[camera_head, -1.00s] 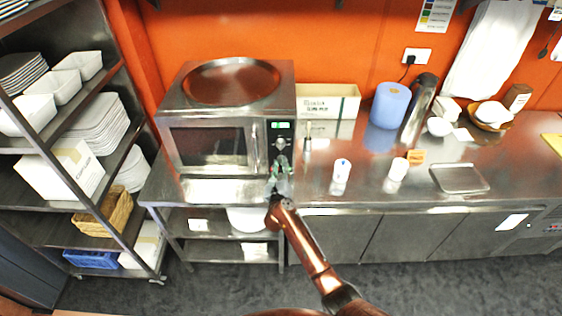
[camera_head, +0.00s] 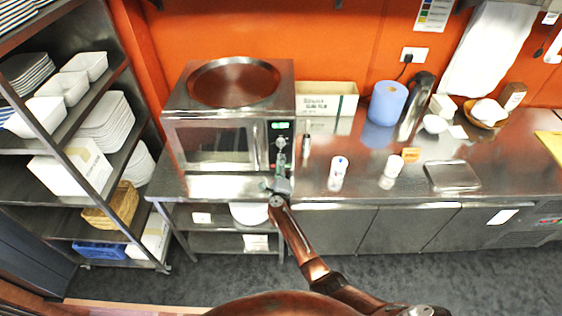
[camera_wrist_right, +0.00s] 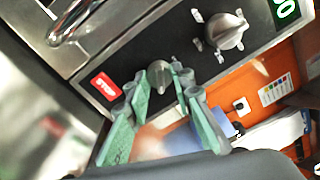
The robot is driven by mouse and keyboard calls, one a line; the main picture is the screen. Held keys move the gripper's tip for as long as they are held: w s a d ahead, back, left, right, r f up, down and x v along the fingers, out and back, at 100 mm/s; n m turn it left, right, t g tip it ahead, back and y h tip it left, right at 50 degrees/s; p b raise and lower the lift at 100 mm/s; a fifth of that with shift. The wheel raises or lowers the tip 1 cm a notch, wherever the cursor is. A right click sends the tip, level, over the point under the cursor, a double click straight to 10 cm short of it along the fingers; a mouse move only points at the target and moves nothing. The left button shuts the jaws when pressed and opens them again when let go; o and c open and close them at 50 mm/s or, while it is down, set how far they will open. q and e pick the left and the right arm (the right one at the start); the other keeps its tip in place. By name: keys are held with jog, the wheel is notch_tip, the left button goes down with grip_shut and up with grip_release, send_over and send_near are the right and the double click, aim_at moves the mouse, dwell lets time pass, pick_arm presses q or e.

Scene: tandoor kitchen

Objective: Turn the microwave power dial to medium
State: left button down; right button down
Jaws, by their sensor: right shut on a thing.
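The steel microwave (camera_head: 228,138) stands on the left end of the counter, with its control panel at the right of its door. In the right wrist view, a small lower dial (camera_wrist_right: 159,76) sits between the green fingertips of my right gripper (camera_wrist_right: 163,80), which is shut on it. A larger dial (camera_wrist_right: 228,31) with white marks around it is beside it, clear of the fingers, near the lit green display (camera_wrist_right: 286,10). I cannot read which dial is for power. In the head view my right gripper (camera_head: 281,166) is at the lower panel and partly hides it. My left gripper is not in view.
A red STOP label (camera_wrist_right: 104,86) and the door handle (camera_wrist_right: 75,22) are close to the fingers. A shelf rack (camera_head: 75,150) stands at left.

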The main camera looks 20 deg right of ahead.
jog(key=shift+f, duration=0.1)
dwell(0.4)
jog(key=c, duration=1.7)
grip_release()
jog(key=shift+v, duration=3.8)
jog(key=shift+n, duration=0.3)
